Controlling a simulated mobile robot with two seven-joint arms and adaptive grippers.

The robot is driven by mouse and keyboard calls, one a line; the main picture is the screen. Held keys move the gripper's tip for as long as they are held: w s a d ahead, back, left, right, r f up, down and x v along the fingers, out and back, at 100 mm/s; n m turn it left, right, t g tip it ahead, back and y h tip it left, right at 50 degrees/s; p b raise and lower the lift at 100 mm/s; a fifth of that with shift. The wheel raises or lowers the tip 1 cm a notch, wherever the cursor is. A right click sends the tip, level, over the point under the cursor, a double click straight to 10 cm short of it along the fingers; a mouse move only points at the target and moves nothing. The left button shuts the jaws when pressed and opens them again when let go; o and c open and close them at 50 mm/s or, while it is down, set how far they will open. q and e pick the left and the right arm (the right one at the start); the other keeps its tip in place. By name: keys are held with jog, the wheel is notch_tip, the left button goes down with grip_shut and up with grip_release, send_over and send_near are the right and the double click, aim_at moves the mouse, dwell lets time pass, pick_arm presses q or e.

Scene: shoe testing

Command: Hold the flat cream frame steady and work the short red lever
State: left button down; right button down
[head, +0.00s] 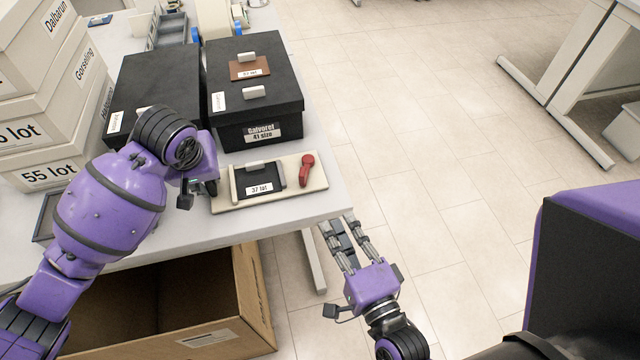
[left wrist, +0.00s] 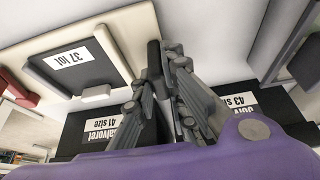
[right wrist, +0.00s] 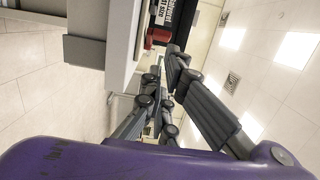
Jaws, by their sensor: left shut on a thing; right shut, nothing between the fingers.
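The flat cream frame (head: 222,204) lies near the table's front right corner, with a dark panel labelled "37 lot" (head: 258,184) on it. The short red lever (head: 306,172) stands at the frame's right end; part of it shows in the left wrist view (left wrist: 14,88) and the right wrist view (right wrist: 160,36). My left gripper (head: 207,187) is shut on the frame's left edge; its fingertips are partly hidden by the arm in the head view. My right gripper (head: 336,222) is shut and empty, off the table's front right corner, below and right of the lever and apart from it.
Black shoe boxes (head: 285,122) stand just behind the frame. Stacked white boxes (head: 40,140) fill the left side. An open cardboard box (head: 254,290) is under the table (head: 190,245).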

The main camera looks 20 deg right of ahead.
jog(key=w+d+n+g+y, duration=0.1)
jog(key=w+d+n+y, duration=0.2)
jog(key=d, duration=0.5)
jog(key=shift+y, duration=0.4)
jog(key=x, duration=0.8)
jog(key=shift+a+f, duration=0.1)
jog(key=shift+f, duration=0.05)
jog(key=w+a, duration=0.2)
jog(key=a, duration=0.1)
jog(key=shift+w+a+f, duration=0.1)
jog(key=shift+a, duration=0.4)
jog(key=shift+a, duration=0.9)
